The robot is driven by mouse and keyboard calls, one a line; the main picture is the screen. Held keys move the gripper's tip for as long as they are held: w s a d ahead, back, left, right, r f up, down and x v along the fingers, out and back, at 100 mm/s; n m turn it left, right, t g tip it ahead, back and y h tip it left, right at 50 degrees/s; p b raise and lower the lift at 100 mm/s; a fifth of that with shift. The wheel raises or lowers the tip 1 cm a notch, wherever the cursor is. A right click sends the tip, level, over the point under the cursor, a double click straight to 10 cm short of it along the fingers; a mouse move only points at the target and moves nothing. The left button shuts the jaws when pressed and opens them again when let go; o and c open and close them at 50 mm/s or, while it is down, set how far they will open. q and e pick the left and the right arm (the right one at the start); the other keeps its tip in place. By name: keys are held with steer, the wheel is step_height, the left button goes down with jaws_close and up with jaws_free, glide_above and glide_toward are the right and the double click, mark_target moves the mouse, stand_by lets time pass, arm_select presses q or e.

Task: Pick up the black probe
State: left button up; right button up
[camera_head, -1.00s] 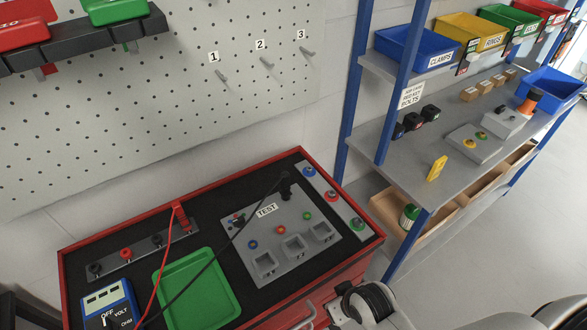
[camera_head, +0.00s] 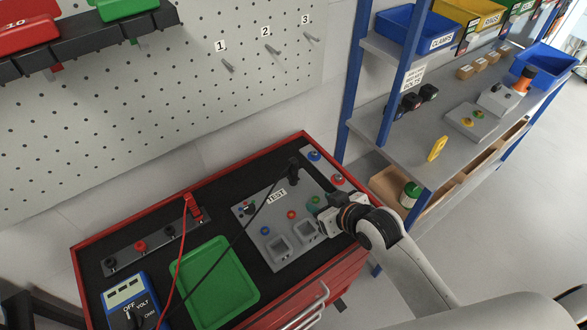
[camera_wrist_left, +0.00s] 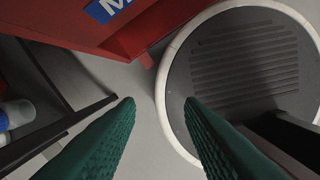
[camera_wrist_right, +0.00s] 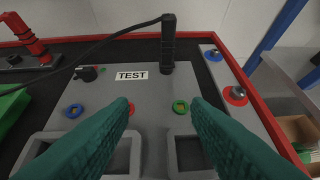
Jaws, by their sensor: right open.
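The black probe (camera_head: 293,170) stands upright at the back of the grey TEST panel (camera_head: 243,212), with a black cable running from it. In the right wrist view the probe (camera_wrist_right: 168,45) shows beyond and between the fingertips, near the TEST label. My right gripper (camera_head: 317,206) is over the right part of the panel, nearer the front than the probe. In the right wrist view it (camera_wrist_right: 160,103) is open and empty, apart from the probe. My left gripper (camera_wrist_left: 159,103) is open and empty, low near a red cabinet side; it is outside the head view.
A red probe (camera_head: 194,208) stands in a grey strip at the left. A blue multimeter (camera_head: 130,298) and a green tray (camera_head: 215,284) are on the bench. The cable crosses above the tray. A pegboard wall (camera_head: 150,110) rises behind; a blue-framed shelf (camera_head: 390,125) stands at the right.

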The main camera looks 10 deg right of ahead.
steer(key=t+y, duration=0.1)
steer(key=t, duration=0.1)
glide_toward(296, 164)
steer(key=x, duration=0.3)
steer(key=p+x, duration=0.1)
steer(key=x, duration=0.3)
steer(key=shift+a+r, duration=0.15)
steer(key=shift+r, duration=0.1)
steer(key=shift+p+x, duration=0.9)
steer(key=shift+x, duration=2.15)
steer(key=shift+s+f, duration=0.1)
steer(key=shift+f, duration=0.05)
steer(key=shift+c, duration=0.2)
jaws_close()
